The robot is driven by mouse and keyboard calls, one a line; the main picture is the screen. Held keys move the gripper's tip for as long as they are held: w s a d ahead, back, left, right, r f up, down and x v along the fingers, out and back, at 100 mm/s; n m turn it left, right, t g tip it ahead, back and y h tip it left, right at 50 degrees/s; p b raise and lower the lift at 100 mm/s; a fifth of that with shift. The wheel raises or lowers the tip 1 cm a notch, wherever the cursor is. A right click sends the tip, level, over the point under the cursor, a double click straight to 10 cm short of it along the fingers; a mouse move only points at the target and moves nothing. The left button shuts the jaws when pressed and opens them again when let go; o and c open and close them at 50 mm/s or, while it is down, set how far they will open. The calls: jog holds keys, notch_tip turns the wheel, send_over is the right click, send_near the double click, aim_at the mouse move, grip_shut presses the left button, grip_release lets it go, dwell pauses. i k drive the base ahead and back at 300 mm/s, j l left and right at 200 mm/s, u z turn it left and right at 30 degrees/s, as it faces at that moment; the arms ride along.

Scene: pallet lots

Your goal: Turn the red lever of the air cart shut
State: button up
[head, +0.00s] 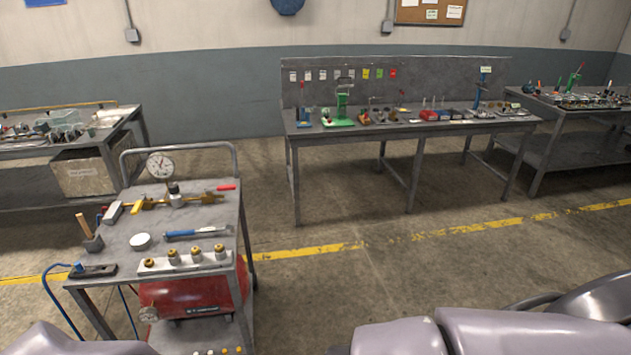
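The air cart (118,235) stands at the left, a grey metal cart with a bent tube handle at its back. A round pressure gauge (160,164) rises from a brass pipe line on its top. A red lever (226,187) sticks out at the right end of that line, by the cart's right edge. It looks roughly in line with the pipe, but it is small here. A red tank (190,297) hangs under the top. My gripper is not in view; only grey-mauve links of my arm show along the bottom edge.
On the cart top lie a blue-handled tool (196,232), a white round lid (140,241) and a block with brass fittings (158,265). A cluttered workbench (400,135) stands behind, with more benches left and right. The floor right of the cart is clear.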

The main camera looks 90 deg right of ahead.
aim_at(227, 187)
jog(key=z, duration=2.25)
jog(key=i+l+u, duration=0.4)
jog(key=i+l, duration=0.35)
jog(key=i, duration=0.15)
jog(key=i+l+u, duration=0.35)
jog(key=i+l, duration=0.5)
jog(key=l, duration=0.15)
